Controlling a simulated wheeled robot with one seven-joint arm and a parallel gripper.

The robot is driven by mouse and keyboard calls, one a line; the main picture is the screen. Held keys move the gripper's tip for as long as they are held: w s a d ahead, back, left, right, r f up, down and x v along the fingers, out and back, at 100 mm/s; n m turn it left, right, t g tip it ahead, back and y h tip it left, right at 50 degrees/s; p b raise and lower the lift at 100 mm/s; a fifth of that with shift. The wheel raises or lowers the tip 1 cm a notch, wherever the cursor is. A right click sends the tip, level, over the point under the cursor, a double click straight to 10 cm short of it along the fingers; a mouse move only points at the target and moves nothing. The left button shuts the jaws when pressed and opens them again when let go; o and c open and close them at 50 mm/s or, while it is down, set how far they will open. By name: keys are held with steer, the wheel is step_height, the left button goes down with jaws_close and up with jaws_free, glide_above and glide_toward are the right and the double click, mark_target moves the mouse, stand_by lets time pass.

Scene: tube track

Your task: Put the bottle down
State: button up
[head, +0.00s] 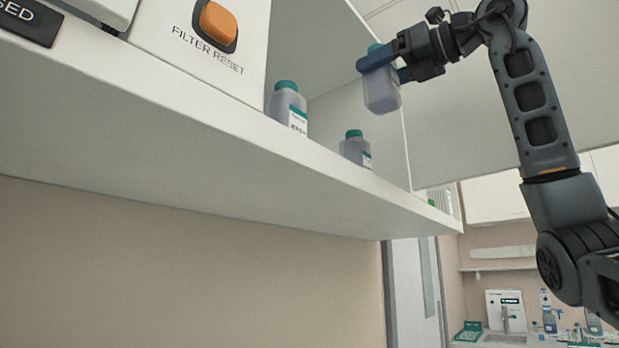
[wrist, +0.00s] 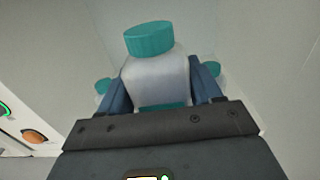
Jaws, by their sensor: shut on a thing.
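A grey bottle with a teal cap (head: 381,92) is held in my gripper (head: 378,66), above the edge of a white shelf (head: 250,145) and apart from it. In the wrist view the bottle (wrist: 155,75) sits upright between my two blue fingers (wrist: 160,88), which are shut on its sides. The bottle's cap points up and away from the wrist camera. The lower part of the held bottle is hidden by the gripper in the wrist view.
Two similar teal-capped bottles stand on the shelf, one left (head: 288,108) and one right (head: 356,149). A white panel with an orange filter reset button (head: 217,22) is at the shelf's left. A sink counter (head: 505,340) lies far off at lower right.

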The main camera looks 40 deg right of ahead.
steer(key=shift+w+a+f+p, duration=0.6)
steer(key=shift+w+a+f, duration=0.15)
steer(key=shift+w+f, duration=1.05)
steer(key=shift+w+a+f+p, duration=0.6)
steer(key=shift+w+a+f, duration=0.1)
steer(key=shift+w+f, duration=1.1)
steer(key=shift+w+a+f+p, duration=0.6)
steer(key=shift+w+a+f, duration=0.15)
steer(key=shift+w+f, duration=1.05)
steer(key=shift+s+f, duration=0.1)
steer(key=shift+f, duration=0.05)
steer(key=shift+f, duration=0.1)
steer(key=o, duration=1.2)
steer(key=shift+o, duration=0.2)
